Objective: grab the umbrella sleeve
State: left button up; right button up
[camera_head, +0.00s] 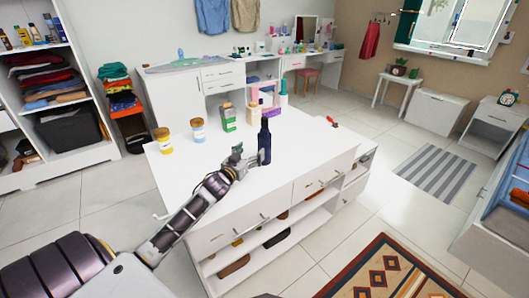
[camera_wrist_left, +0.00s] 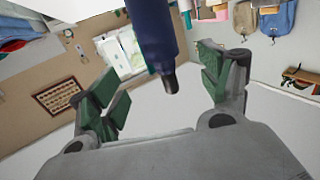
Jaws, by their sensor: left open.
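The umbrella sleeve (camera_head: 265,146) is a slim dark navy object standing upright on the white island top (camera_head: 212,150). My left gripper (camera_head: 247,157) is open just to the left of its lower part in the head view. In the left wrist view the sleeve (camera_wrist_left: 150,32) shows at the top centre, its dark narrow end (camera_wrist_left: 170,83) lying in the gap between the two green-padded fingers of the gripper (camera_wrist_left: 156,75). Gaps show on both sides, and I see no clear contact. My right gripper is not in view.
A red-handled item (camera_head: 332,121) lies at the far right corner. The front left of the island top is clear.

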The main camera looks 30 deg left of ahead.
aim_at(261, 140)
pick_arm(q)
jog(key=shift+w+a, duration=0.2)
jog(key=shift+w, duration=1.9)
jog(key=shift+w+a+b, duration=0.1)
jog(key=shift+w+b, duration=0.2)
jog(key=shift+w, duration=1.15)
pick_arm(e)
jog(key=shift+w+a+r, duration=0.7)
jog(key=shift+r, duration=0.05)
pick_arm(q)
jog(key=shift+w, duration=0.1)
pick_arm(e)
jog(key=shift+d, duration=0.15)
